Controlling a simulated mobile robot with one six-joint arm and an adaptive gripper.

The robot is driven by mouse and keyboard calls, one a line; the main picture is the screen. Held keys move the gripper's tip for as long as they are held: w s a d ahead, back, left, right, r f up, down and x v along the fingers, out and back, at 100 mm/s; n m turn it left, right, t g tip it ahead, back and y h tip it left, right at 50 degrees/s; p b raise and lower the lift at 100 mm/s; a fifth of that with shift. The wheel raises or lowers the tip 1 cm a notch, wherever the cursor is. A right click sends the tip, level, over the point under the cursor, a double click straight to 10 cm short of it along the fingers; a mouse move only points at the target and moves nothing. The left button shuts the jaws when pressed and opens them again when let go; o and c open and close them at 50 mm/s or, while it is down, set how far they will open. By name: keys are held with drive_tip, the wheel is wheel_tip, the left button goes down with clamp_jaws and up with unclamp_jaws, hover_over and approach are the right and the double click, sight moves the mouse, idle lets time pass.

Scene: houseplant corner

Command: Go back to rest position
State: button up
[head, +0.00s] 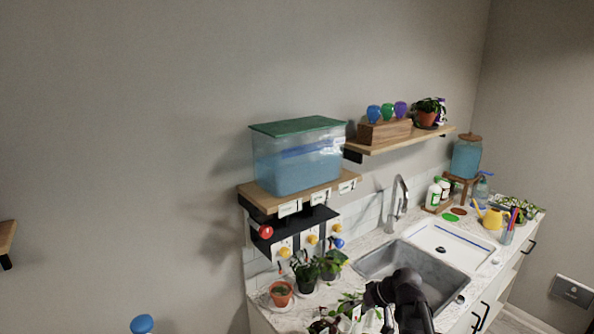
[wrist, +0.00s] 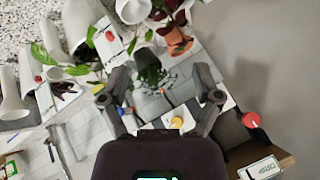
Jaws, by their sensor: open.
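My gripper (wrist: 160,95) shows in the wrist view with its two dark fingers spread wide. It is open, and I see nothing held between the fingers. Beyond the gap is a dark pot with a green plant (wrist: 150,68); I cannot tell the exact distance to it. A terracotta pot (wrist: 179,46) is a little farther up. In the head view, a dark part of my arm (head: 402,296) stands in front of the sink (head: 415,268) at the bottom. The fingertips cannot be made out there.
A blue-tinted tank (head: 297,163) with a green lid stands on a wooden shelf over the black panel (head: 290,238) with red, yellow and blue knobs. Potted plants, including a terracotta pot (head: 281,294), crowd the counter below. A tap (head: 397,198) rises behind the sink.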

drive_tip(key=s+f+m+g+h, duration=0.1)
drive_tip(key=s+f+h, duration=0.1)
drive_tip(key=s, duration=0.1)
drive_tip(key=s+f+g+h+b, duration=0.1)
drive_tip(key=s+f+h, duration=0.1)
drive_tip(key=s, duration=0.2)
drive_tip(key=s+a+f+m+g+h, duration=0.1)
drive_tip(key=s+f+g+h, duration=0.1)
drive_tip(key=s, duration=0.2)
drive_tip(key=shift+s+m+h+b, duration=0.1)
drive_tip(key=shift+m+h+b, duration=0.2)
drive_tip(key=shift+b, duration=0.1)
idle(1.3)
